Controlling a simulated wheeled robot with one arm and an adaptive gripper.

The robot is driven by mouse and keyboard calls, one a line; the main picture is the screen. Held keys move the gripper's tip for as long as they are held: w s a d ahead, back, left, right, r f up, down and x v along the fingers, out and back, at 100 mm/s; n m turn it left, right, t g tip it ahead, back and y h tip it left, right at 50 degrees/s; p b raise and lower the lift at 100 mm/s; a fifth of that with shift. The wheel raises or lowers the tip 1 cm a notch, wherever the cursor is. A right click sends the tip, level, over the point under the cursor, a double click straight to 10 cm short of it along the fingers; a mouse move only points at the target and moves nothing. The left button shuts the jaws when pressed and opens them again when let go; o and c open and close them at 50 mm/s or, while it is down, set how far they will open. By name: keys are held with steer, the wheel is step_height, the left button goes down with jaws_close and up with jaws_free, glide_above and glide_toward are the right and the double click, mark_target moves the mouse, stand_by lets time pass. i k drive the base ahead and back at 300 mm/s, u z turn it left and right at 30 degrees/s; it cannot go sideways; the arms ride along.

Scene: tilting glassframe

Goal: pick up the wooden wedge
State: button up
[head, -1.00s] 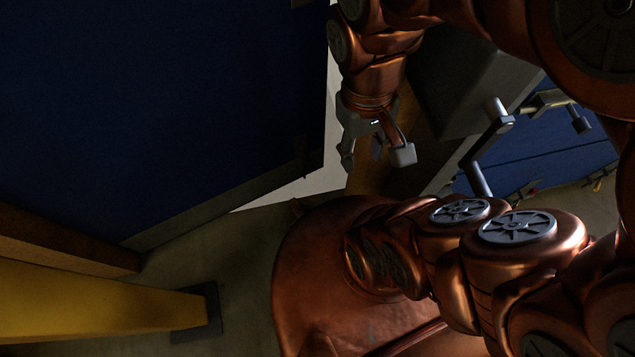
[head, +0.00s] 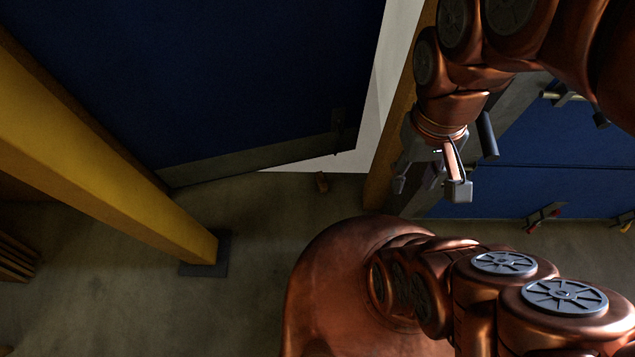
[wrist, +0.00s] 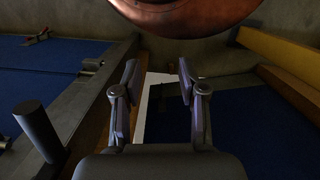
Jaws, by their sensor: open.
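The wooden wedge appears to be the small brown block (head: 321,182) on the floor in the head view, just in front of the lower edge of the large blue panel. It is dim, and its exact shape is hard to make out. My gripper (head: 430,186) is open and empty, to the right of the wedge in the head view and apart from it. In the wrist view, my gripper (wrist: 157,72) shows its two fingers spread wide with nothing between them. I cannot make out the wedge clearly in the wrist view.
The large blue panel (head: 230,80) stands tilted behind the wedge. A yellow post (head: 120,150) on a dark foot plate (head: 205,268) stands at left. A wooden beam (head: 384,165) and another blue panel (head: 560,190) are at right. Bare floor (head: 262,215) lies between post and wedge.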

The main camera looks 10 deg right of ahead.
mark_target(323, 185)
steer(key=u, duration=0.55)
steer(key=k, duration=1.05)
steer(key=u, duration=1.55)
steer(key=i, duration=1)
steer(key=z, duration=0.8)
steer(key=i, duration=0.9)
steer(key=z, duration=0.95)
